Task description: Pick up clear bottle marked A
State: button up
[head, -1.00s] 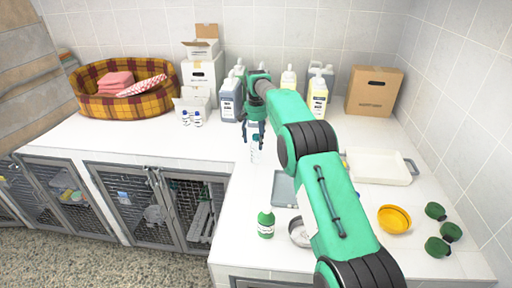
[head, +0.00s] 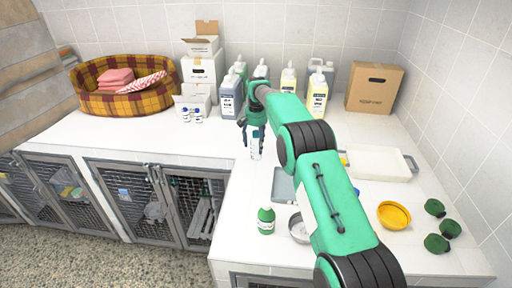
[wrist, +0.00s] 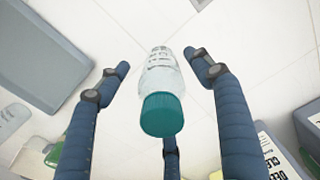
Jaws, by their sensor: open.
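A clear bottle with a teal cap (head: 255,148) stands on the white counter, below my gripper in the head view. In the wrist view the same clear bottle (wrist: 160,80) lies between the spread fingers, its cap toward the camera. Dark lettering shows on its side, but I cannot read it. My gripper (head: 253,130) is open, its blue fingers pointing down around or just above the bottle. In the wrist view my gripper (wrist: 157,62) shows a gap on both sides of the bottle. Part of the bottle is hidden by the fingers in the head view.
A green bottle (head: 266,221), a metal bowl (head: 298,229) and a grey tray (head: 283,186) are near the front. Large jugs (head: 317,98) and a small white box with little bottles (head: 190,104) stand behind. The counter left of the bottle is clear.

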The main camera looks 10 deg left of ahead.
aim_at(256, 132)
jog(key=c, duration=1.2)
jog(key=shift+r, duration=1.6)
jog(key=shift+s+r, duration=0.1)
jog(key=shift+r, duration=0.05)
jog(key=s+d+r, duration=0.1)
jog(key=s+d, duration=0.1)
jog(key=s, duration=0.5)
jog(key=s+d+r, duration=0.1)
jog(key=s+d, duration=0.2)
jog(key=s, duration=0.5)
jog(key=shift+p, duration=0.3)
